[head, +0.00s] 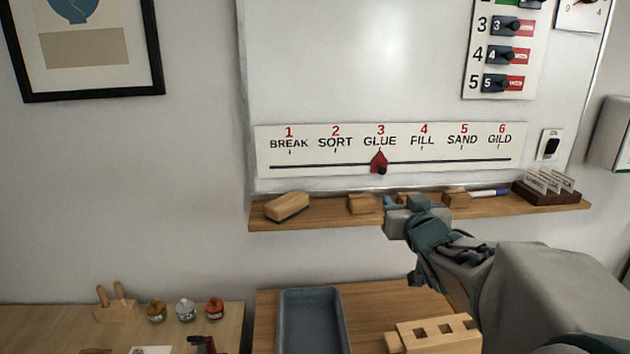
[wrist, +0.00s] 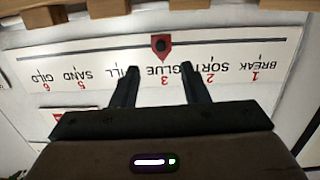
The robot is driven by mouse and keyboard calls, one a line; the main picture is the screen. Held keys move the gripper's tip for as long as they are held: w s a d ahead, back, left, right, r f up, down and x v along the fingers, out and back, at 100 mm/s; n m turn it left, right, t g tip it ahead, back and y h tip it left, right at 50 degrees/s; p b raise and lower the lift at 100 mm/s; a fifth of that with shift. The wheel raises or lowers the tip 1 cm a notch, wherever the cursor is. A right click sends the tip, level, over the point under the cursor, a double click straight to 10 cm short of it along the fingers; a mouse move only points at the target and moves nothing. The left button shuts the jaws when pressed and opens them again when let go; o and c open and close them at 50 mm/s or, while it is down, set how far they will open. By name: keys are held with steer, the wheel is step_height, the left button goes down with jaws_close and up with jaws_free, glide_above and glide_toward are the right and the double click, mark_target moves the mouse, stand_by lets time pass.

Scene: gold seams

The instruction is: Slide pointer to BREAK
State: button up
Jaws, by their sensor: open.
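The red pointer (head: 379,161) with a dark knob sits on the slider track at 3 GLUE on the white strip (head: 400,151). BREAK (head: 289,144) is at the strip's left end in the head view. My gripper (head: 405,203) is below and slightly right of the pointer in the head view. In the wrist view the strip appears upside down. There my gripper (wrist: 158,70) is open, with its two fingers apart, and the pointer (wrist: 161,46) shows beyond and between the fingertips. Nothing is between the fingers, and I see no contact with the pointer.
A wooden ledge (head: 340,215) runs under the board, with an eraser (head: 288,207), small wooden blocks and a card holder (head: 546,189) on it. A switch (head: 551,145) is right of the strip. The strip's face left of the pointer is clear.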

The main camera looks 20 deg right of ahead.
mark_target(382, 172)
steer(key=shift+t+y, duration=0.4)
steer(key=shift+t, duration=0.2)
steer(key=w+d+p, duration=0.1)
steer(key=w, duration=0.3)
steer(key=w+d, duration=0.1)
steer(key=w, duration=0.4)
steer(key=w+d+p, duration=0.1)
steer(key=w, duration=0.3)
steer(key=shift+w+d+r+p, duration=0.2)
steer(key=shift+w+r+p, duration=0.05)
steer(key=shift+w+p, duration=0.1)
steer(key=shift+c, duration=0.3)
jaws_close()
